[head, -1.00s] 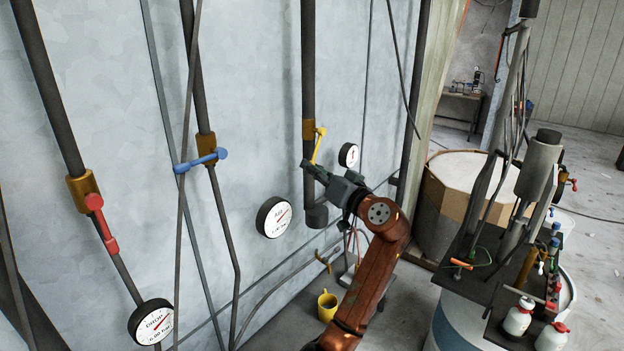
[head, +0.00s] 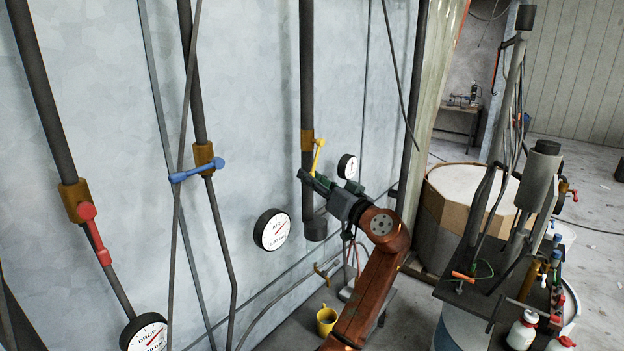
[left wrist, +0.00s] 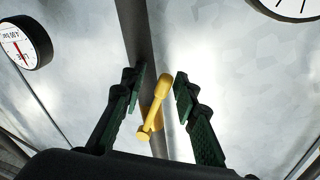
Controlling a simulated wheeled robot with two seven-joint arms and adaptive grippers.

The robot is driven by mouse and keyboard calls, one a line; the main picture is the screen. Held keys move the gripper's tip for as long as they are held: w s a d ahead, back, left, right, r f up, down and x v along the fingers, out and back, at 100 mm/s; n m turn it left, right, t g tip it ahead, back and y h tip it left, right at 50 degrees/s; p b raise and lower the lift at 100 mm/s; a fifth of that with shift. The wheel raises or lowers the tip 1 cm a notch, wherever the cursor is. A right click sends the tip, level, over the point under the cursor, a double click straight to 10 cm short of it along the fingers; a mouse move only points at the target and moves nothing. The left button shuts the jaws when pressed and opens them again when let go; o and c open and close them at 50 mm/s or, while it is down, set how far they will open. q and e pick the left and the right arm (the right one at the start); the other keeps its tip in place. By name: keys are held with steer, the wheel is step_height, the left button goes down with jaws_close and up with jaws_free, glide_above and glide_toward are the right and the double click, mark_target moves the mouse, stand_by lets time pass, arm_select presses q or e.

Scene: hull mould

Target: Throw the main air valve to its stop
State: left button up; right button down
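A yellow valve handle (head: 318,154) sits on a brass body (head: 307,141) on a dark vertical pipe. It points down, nearly along the pipe, slightly tilted. My left gripper (head: 329,182) is at the handle's lower part. In the left wrist view, the open left gripper (left wrist: 160,88) has one finger on each side of the yellow handle (left wrist: 154,108), with gaps visible. A blue handle (head: 198,170) lies across another pipe, and a red handle (head: 95,233) slants down along a third. No label shows which is the main air valve. My right gripper is not in view.
A gauge (head: 272,229) that seems to read AIR is left of the gripper. A smaller gauge (head: 347,166) is just right of the yellow handle. A DROP gauge (head: 147,335) is lower left. A yellow mug (head: 326,320) stands below. Thin cables hang before the wall.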

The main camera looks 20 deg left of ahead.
arm_select(q)
steer(key=v, duration=1.2)
steer(key=shift+r, duration=0.1)
steer(key=shift+c, duration=0.7)
